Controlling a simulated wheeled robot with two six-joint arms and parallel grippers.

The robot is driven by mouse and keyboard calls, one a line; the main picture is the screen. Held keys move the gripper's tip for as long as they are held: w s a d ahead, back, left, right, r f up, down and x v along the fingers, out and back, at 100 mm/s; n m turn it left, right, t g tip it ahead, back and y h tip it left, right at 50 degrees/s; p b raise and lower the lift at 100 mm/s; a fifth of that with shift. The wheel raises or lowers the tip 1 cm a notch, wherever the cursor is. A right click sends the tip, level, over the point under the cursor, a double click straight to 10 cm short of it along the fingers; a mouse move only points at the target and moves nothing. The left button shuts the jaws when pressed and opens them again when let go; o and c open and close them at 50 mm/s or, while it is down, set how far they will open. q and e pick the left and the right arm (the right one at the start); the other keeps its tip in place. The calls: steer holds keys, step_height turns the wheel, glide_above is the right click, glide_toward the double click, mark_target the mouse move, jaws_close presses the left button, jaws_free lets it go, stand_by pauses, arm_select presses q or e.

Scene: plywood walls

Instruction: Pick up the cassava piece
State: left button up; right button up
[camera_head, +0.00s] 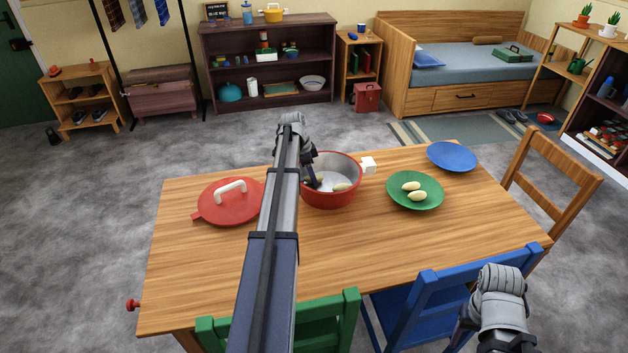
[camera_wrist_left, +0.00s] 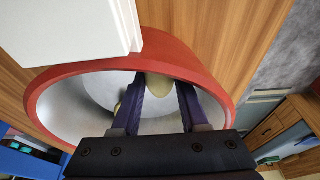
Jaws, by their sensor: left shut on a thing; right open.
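A red pot (camera_head: 330,203) with a pale inside and a white handle stands on the wooden table. My left gripper (camera_head: 313,183) reaches down into it. In the left wrist view, the left gripper (camera_wrist_left: 160,88) is shut on a pale cassava piece (camera_wrist_left: 159,84) inside the pot (camera_wrist_left: 215,82). Another cassava piece (camera_head: 341,187) lies on the pot floor. Two more cassava pieces (camera_head: 414,190) lie on a green plate (camera_head: 433,203) to the right. My right gripper (camera_head: 463,333) is open at the lower right, away from the table top; its fingers are hard to see.
A red lid (camera_head: 222,210) with a white handle lies left of the pot, beyond my left arm. An empty blue plate (camera_head: 452,156) sits at the back right. Green (camera_head: 330,315) and blue (camera_head: 455,285) chairs stand at the front edge. The table's left front is clear.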

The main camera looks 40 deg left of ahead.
arm_select(q)
jaws_close()
steer(key=shift+r, duration=0.15)
step_height(320, 180, up, 10)
steer(key=p, duration=1)
